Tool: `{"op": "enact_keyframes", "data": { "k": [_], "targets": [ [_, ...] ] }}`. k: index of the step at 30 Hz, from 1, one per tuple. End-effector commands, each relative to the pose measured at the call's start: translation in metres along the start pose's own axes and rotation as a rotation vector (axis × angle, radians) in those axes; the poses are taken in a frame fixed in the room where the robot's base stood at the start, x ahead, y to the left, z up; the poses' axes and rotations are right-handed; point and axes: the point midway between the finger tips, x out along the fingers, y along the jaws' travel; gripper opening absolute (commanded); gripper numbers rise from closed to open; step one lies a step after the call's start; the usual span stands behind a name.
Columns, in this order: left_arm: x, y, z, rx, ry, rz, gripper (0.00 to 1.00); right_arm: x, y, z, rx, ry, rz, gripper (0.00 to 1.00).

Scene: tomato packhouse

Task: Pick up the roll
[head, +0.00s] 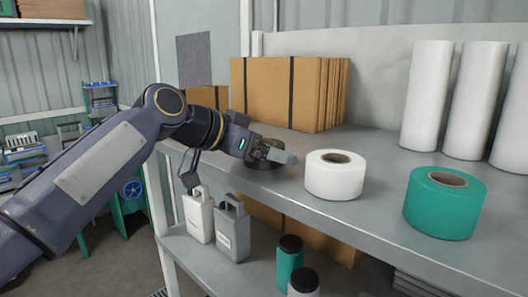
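A white roll (335,180) with a brown core stands upright on the grey shelf (385,225), near its front edge. A green roll (445,207) with a brown core stands to its right. The finger gap is not clear from here. My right gripper is out of view.
Flat brown cardboard (290,93) is stacked upright at the back of the shelf. Tall white rolls (428,95) stand at the back right. Grey-white jugs (232,228) and dark-capped bottles (290,262) stand on the lower shelf. Bare shelf surface lies behind the white and green rolls.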

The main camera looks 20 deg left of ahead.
Motion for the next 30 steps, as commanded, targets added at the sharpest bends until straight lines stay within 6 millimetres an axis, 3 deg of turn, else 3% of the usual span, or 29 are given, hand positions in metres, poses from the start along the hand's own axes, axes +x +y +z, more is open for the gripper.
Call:
{"op": "enact_keyframes", "data": {
  "k": [7, 18, 30],
  "targets": [
    [0.0011, 0.0000, 0.0003, 0.000, -0.001, 0.000, 0.94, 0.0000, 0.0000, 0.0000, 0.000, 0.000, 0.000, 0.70],
    [0.0009, 0.0000, 0.0002, 0.000, 0.000, 0.000, 0.46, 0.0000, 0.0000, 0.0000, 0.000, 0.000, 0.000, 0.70],
    [-0.0016, 0.0002, -0.0058, 0.001, 0.002, 0.001, 0.46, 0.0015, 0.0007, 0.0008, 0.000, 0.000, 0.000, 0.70]
  ]
}}
